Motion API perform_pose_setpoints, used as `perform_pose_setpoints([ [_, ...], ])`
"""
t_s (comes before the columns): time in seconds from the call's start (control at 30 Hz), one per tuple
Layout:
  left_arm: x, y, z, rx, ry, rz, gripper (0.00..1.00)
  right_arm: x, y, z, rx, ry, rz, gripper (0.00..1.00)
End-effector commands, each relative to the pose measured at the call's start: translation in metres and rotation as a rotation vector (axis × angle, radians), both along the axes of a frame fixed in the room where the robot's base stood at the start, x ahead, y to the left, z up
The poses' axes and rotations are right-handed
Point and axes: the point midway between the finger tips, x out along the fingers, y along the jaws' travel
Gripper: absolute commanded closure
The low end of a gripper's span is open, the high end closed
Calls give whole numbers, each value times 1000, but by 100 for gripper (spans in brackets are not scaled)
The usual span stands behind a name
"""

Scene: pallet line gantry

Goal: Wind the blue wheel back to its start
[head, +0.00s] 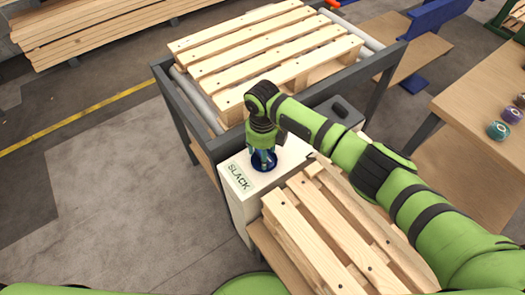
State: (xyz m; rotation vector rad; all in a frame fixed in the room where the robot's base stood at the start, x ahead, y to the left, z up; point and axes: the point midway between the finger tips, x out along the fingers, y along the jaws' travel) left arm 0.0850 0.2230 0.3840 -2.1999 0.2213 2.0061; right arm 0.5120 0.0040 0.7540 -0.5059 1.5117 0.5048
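The blue wheel (264,164) lies on the top of a white box (232,203) marked SLACK. My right arm comes in from the right, and its gripper (263,154) points straight down over the wheel, with its fingers at the wheel. The gripper hides much of the wheel. The fingers are too small and too covered to show whether they are closed on it. The wheel's rim shows around and below the fingertips. My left gripper is out of the picture; only green parts of my own show along the bottom edge.
A slatted pallet (262,52) lies on a grey roller frame (173,98) behind the box. Another pallet (318,236) lies in front, under my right arm. A wooden table (480,95) with small round items (498,130) stands right. The floor at left is clear.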

Motion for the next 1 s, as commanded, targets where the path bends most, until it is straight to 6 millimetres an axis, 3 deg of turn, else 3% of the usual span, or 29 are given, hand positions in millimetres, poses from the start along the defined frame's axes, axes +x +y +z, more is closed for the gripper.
perform_pose_setpoints([
  [0.27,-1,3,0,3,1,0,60,1,1,8,2,-3,0,43],
  [0.7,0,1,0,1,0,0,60,1,0,94,2,-4,0,43],
  [1.0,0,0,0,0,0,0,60,0,0,120,-1,-1,-1,43],
])
